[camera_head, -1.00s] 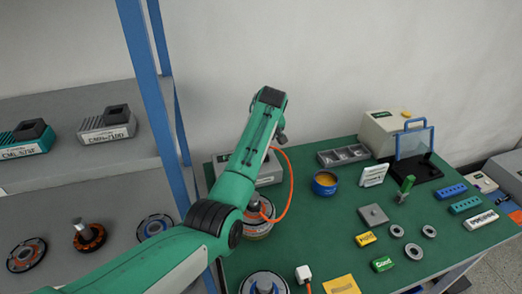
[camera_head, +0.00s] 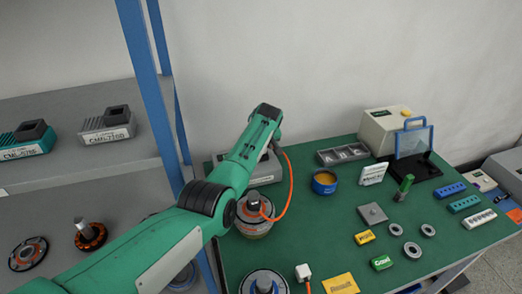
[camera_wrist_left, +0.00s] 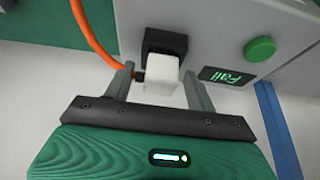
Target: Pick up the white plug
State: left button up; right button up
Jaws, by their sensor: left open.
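A white plug (camera_wrist_left: 160,76) shows in the left wrist view, at a black socket on a grey box (camera_wrist_left: 213,28) with a green button and a display reading "Fail". My left gripper (camera_wrist_left: 158,70) is open, with one finger on each side of this plug; I cannot tell whether either finger touches it. An orange cable (camera_wrist_left: 90,30) runs beside it. In the head view my left arm hides the gripper and this plug. Another white plug (camera_head: 303,271) lies near the table's front edge.
Hub motors (camera_head: 254,216) stand at the left of the green table (camera_head: 320,225), one beside my forearm. A blue shelf post (camera_head: 157,80) stands left of the arm.

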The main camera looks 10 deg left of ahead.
pick_arm(q)
grip_shut()
pick_arm(e)
jog(key=shift+d, duration=0.35)
pick_arm(q)
jog(key=shift+w+r, duration=0.15)
jog(key=shift+r, duration=0.3)
notch_tip(320, 180, up, 22)
jog(key=p, duration=0.1)
pick_arm(e)
jog(key=shift+w+a+r, duration=0.4)
jog(key=shift+a+r, duration=0.05)
jog(key=shift+r, duration=0.3)
dwell(0.4)
jog(key=shift+d, duration=0.3)
